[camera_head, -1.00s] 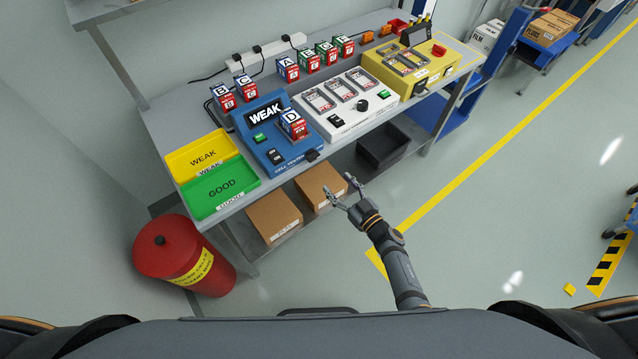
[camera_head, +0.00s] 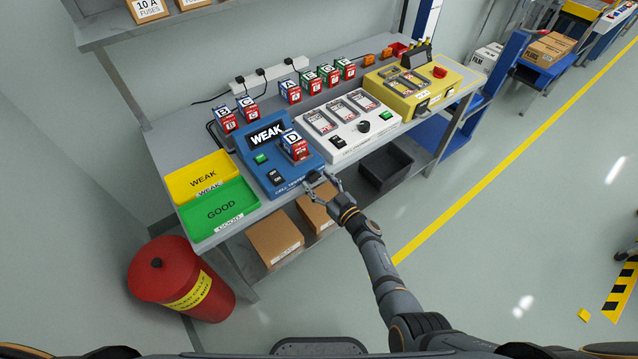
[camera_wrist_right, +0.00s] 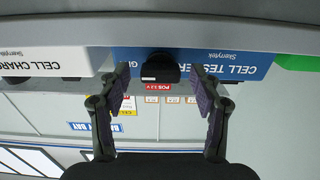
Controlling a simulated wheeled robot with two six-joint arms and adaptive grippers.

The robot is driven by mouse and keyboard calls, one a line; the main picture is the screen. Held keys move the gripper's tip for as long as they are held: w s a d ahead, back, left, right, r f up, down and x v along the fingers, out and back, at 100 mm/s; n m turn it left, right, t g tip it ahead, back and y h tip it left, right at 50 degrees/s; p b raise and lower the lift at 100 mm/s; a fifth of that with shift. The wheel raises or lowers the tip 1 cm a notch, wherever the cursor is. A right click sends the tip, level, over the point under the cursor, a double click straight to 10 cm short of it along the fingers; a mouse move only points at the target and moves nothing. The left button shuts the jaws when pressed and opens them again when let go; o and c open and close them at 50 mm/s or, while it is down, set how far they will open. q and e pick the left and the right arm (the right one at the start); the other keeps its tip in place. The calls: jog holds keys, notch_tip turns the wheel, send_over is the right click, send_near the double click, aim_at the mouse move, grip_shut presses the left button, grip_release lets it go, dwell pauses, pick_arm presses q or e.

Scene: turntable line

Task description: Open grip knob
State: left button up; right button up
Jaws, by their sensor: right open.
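The grip knob (camera_head: 313,177) is a small black knob on the front edge of the blue cell tester (camera_head: 283,183). In the right wrist view the knob (camera_wrist_right: 160,68) sits under the blue front panel, midway between my fingers in the picture. My right gripper (camera_head: 325,187) is open at the tester's front edge, with one finger to each side of the knob and no contact visible. It also shows in the right wrist view (camera_wrist_right: 160,85). The tester's screen reads WEAK, and a red and blue cell marked D (camera_head: 295,147) stands on it. My left gripper is out of view.
Left of the tester lie a yellow WEAK tray (camera_head: 180,189) and a green GOOD tray (camera_head: 192,232). A white charger (camera_head: 343,142) stands to its right. Boxes (camera_head: 275,240) and a black bin (camera_head: 375,178) sit on the shelf below. The floor in front is clear.

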jog(key=c, duration=1.1)
jog(key=n, duration=0.4)
jog(key=shift+c, duration=0.2)
jog(key=o, duration=1.1)
jog(key=shift+o, duration=0.2)
jog(key=v, duration=1.2)
